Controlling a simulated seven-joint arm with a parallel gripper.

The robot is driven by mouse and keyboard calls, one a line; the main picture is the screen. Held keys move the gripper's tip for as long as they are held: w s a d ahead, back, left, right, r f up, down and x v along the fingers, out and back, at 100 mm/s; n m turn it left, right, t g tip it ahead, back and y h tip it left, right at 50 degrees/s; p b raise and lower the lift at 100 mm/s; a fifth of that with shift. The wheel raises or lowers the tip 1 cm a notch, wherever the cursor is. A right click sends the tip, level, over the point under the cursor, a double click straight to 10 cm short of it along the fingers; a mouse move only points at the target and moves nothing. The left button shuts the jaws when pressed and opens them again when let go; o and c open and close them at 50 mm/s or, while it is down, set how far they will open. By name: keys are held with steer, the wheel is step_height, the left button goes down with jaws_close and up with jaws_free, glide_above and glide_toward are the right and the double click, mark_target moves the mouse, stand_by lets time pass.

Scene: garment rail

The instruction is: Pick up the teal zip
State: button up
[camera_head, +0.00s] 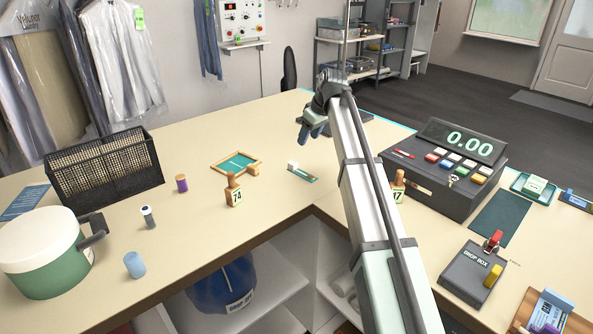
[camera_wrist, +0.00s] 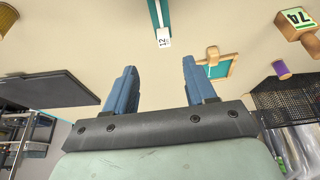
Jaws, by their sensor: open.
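A narrow teal strip with a pale end, which looks like the teal zip (camera_head: 303,173), lies on the counter near its inner corner. In the wrist view the teal strip (camera_wrist: 155,12) is at the top edge, with a white tag marked 12 at its end; the rest is cut off. My gripper (camera_head: 313,128) is above the counter, beyond the strip in the head view. Its blue fingers (camera_wrist: 158,85) are apart, with only bare counter showing between them. The strip lies ahead of the fingertips and apart from them.
A wood-framed teal tray (camera_head: 236,163) and a wooden stamp marked 74 (camera_head: 234,190) lie left of the strip. A purple spool (camera_head: 181,183), a black mesh basket (camera_head: 103,170) and a cash register (camera_head: 445,168) stand around. Bare counter lies between.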

glide_above(296, 164)
steer(key=s+d, duration=0.1)
steer(key=d, duration=0.1)
step_height(296, 164, down, 8)
steer(key=shift+s+d+r, duration=0.1)
steer(key=shift+r, duration=0.05)
steer(key=shift+s+x, duration=0.1)
steer(key=shift+x, duration=1.2)
steer(key=shift+s+x, duration=0.15)
steer(key=shift+x, duration=1.2)
steer(key=shift+c, duration=0.3)
jaws_close()
